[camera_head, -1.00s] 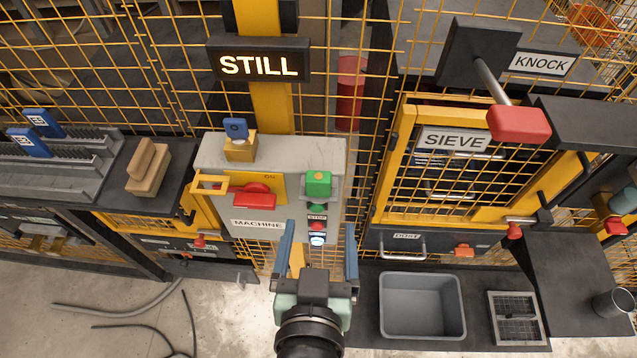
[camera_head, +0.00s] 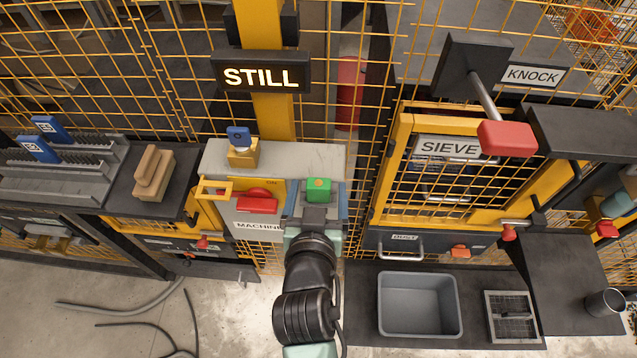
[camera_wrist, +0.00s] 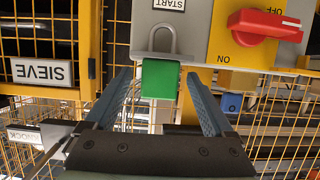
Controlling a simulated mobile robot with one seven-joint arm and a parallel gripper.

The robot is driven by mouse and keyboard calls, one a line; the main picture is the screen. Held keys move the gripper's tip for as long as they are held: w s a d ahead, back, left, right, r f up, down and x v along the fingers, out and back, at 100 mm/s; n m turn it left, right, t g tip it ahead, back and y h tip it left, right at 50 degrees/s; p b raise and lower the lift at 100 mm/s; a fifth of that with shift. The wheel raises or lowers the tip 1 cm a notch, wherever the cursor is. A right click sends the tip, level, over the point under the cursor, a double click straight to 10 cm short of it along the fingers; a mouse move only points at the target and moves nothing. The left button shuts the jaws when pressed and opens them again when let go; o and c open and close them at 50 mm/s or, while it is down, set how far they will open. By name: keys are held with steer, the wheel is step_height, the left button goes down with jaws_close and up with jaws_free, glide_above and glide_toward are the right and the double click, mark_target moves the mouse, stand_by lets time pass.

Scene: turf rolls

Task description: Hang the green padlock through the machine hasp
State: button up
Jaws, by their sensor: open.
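The green padlock (camera_head: 319,184) is at the right side of the grey machine box (camera_head: 215,158). In the wrist view the green padlock (camera_wrist: 160,79) shows its grey shackle beside the START label. My gripper (camera_head: 318,203) is open around it; in the wrist view the fingers of my gripper (camera_wrist: 160,92) stand on either side of the green body, with visible gaps. The box carries a red switch (camera_head: 257,201) on a yellow plate, also seen as the red switch in the wrist view (camera_wrist: 263,24). A yellow bracket (camera_head: 214,188) left of it may be the hasp; I cannot tell.
A brass block with a blue top (camera_head: 241,152) sits on the box. The yellow SIEVE door (camera_head: 447,175) and red knock handle (camera_head: 507,138) are to the right. A grey bin (camera_head: 420,304) is below right. A wooden block (camera_head: 153,173) lies on the left shelf.

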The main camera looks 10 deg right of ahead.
steer(key=shift+w+d+f, duration=0.15)
steer(key=shift+w+f, duration=0.1)
steer(key=shift+w, duration=0.25)
jaws_close()
